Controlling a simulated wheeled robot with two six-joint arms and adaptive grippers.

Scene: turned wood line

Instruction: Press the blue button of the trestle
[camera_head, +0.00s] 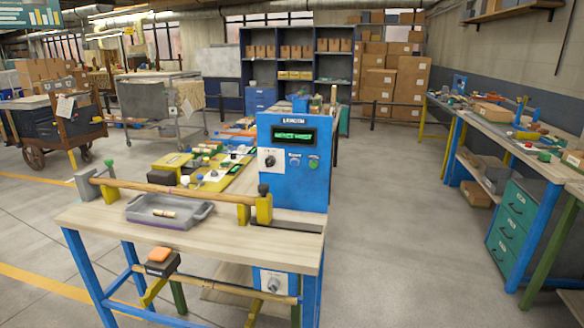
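A wooden-topped trestle bench (275,241) with blue legs stands in front of me. An upright blue control panel (290,190) is at its right end, with a dark display showing green text (294,135). The labels are too small to read surely. Nothing covers the buttons. Neither of my grippers is in view.
A grey tray (170,216) with a small wooden piece sits on the bench beneath a long wooden rod (165,189). A black box with an orange top (160,262) is at the front edge. Clear floor (400,230) lies right of the bench.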

